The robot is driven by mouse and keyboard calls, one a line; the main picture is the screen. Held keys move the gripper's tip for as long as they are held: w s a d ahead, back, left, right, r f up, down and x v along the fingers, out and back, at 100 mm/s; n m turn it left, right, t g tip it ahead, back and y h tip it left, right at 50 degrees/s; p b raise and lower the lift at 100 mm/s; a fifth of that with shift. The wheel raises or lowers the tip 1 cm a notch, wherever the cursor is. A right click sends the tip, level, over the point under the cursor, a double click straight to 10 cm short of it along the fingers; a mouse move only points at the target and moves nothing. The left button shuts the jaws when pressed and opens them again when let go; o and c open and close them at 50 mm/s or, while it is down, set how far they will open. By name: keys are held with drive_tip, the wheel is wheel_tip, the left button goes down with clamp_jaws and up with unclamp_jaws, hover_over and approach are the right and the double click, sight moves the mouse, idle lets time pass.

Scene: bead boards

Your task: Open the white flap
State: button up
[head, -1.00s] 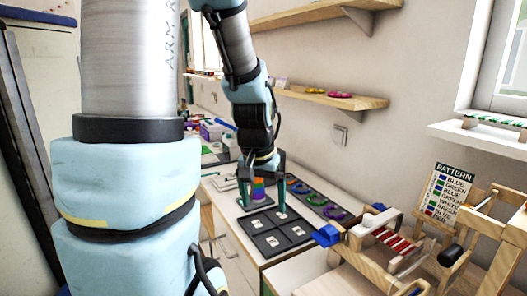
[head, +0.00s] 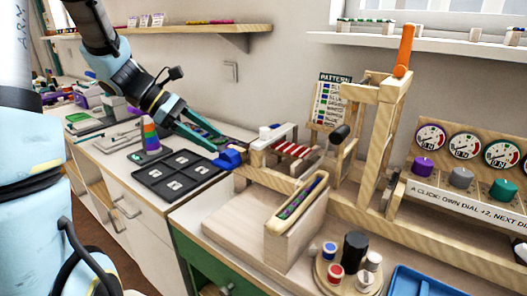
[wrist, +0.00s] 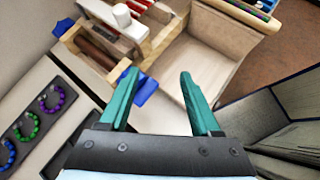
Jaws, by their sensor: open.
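A white bar-like piece with a rounded knob (head: 271,134), the likeliest white flap, sits on top of a wooden bead frame with red and white strips (head: 292,150). It also shows at the top of the wrist view (wrist: 128,20). My gripper (head: 221,144) is open and empty, with its teal fingers just left of the frame in the head view. In the wrist view my gripper (wrist: 159,75) points toward the frame, with the white piece beyond its left finger. A blue block (head: 229,158) on the frame's end is close to that finger (wrist: 147,90); contact is unclear.
A black compartment tray (head: 172,178) and a rainbow stack (head: 151,138) stand left of the frame. A wooden slotted bead holder (head: 296,222) stands in front. A tall post with an orange handle (head: 404,50) and a dial board (head: 470,160) are at the right.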

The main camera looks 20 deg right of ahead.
sight(261, 129)
drive_tip(key=w+d+h, duration=0.1)
drive_tip(key=w+d+r+n+h+b, duration=0.1)
drive_tip(key=d, duration=0.1)
drive_tip(key=w+d+r+n+h, duration=0.1)
drive_tip(key=d, duration=0.1)
drive_tip(key=shift+w+d+r+b, duration=0.1)
drive_tip(key=shift+w+d+b, duration=0.05)
drive_tip(key=shift+w+b, duration=0.15)
drive_tip(key=shift+d+r+n+h, duration=0.15)
drive_tip(key=shift+d+n+h, duration=0.1)
drive_tip(key=shift+n+h, duration=0.05)
drive_tip(key=p+x, duration=0.2)
drive_tip(key=x, duration=0.8)
drive_tip(key=shift+s+d, duration=0.15)
drive_tip(key=shift+s, duration=0.05)
drive_tip(key=shift+c, duration=0.2)
clamp_jaws()
